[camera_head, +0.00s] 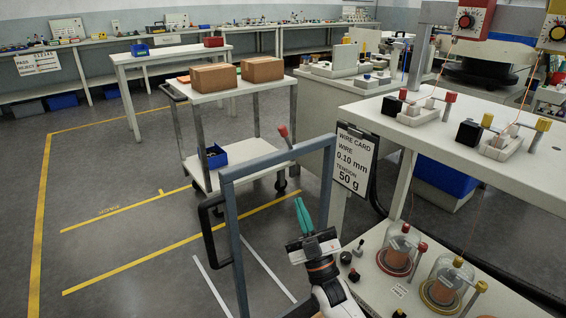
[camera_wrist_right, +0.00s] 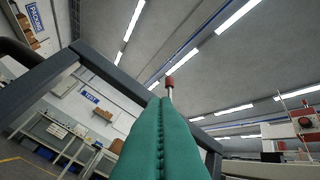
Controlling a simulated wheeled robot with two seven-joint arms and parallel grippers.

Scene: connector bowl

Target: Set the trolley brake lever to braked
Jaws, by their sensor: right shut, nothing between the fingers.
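The brake lever (camera_head: 287,140) is a thin metal rod with a red knob, standing tilted at the top bar of a grey upright frame (camera_head: 240,238). The knob also shows in the right wrist view (camera_wrist_right: 169,82), just beyond the fingertips. The trolley (camera_head: 226,95) has white shelves and dark posts; I cannot tell how the frame joins it. My right gripper (camera_head: 299,200) has teal fingers, shut and empty, pointing up inside the frame's outline, below the lever in the head view. The fingers fill the middle of the right wrist view (camera_wrist_right: 162,105). My left gripper is out of view.
A black loop handle (camera_head: 208,232) sticks out left of the frame. Cardboard boxes (camera_head: 213,77) stand on the trolley and a blue bin (camera_head: 216,155) sits on its lower shelf. A white bench (camera_head: 480,160) and wire card sign (camera_head: 354,160) crowd the right. Floor at left is clear.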

